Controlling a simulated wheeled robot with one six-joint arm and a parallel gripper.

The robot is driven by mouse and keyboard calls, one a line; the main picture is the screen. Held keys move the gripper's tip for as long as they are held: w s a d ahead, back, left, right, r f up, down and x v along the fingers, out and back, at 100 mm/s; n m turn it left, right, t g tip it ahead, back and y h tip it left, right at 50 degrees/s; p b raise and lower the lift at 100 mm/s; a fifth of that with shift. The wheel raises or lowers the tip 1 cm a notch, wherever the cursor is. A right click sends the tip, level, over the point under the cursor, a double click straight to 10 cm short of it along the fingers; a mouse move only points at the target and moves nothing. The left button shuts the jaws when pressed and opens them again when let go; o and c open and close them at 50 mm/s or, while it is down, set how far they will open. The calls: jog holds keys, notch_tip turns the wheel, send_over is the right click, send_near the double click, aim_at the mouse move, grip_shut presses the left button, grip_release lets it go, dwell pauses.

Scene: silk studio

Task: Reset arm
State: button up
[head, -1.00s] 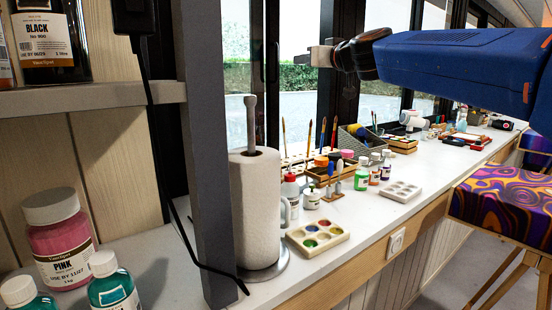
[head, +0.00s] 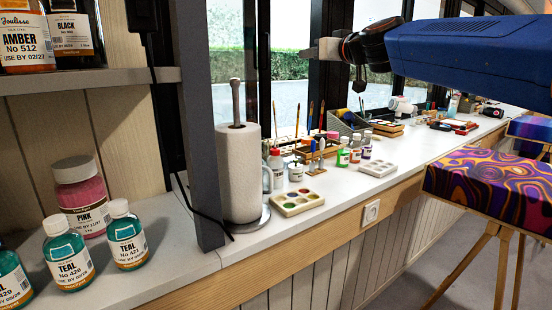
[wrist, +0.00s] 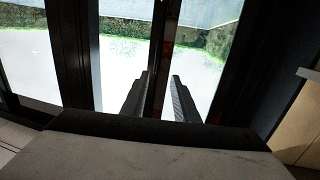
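My gripper (head: 326,50) is at the end of my blue arm, raised high in front of the windows in the head view. In the wrist view its two dark fingers (wrist: 159,80) stand apart with a narrow gap. Nothing is held between them; a dark window frame shows behind the gap. The gripper is well above the counter and touches nothing that I can see.
The white counter (head: 230,262) holds a paper towel roll (head: 238,175), a paint palette (head: 297,203) and several bottles. Teal bottles (head: 126,236) and a pink jar (head: 80,195) stand at left near a grey post (head: 200,120). A patterned stool (head: 490,185) is at right.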

jog(key=s+d+f+m+g+h, duration=0.1)
jog(key=s+d+f, duration=0.5)
jog(key=s+f, duration=0.8)
jog(key=s+d+f+m+g+h, duration=0.2)
jog(key=s+d+f+g+h, duration=0.2)
jog(key=s+f, duration=1)
jog(key=s+d+f+m+g+h, duration=0.2)
jog(key=s+d+f+g, duration=0.3)
jog(key=s+f, duration=0.9)
jog(key=d+f, duration=0.3)
jog(key=f, duration=0.4)
jog(key=shift+s+d+g+h, duration=0.25)
jog(key=shift+s+g+h, duration=0.05)
jog(key=shift+g, duration=0.1)
jog(key=shift+r, duration=0.1)
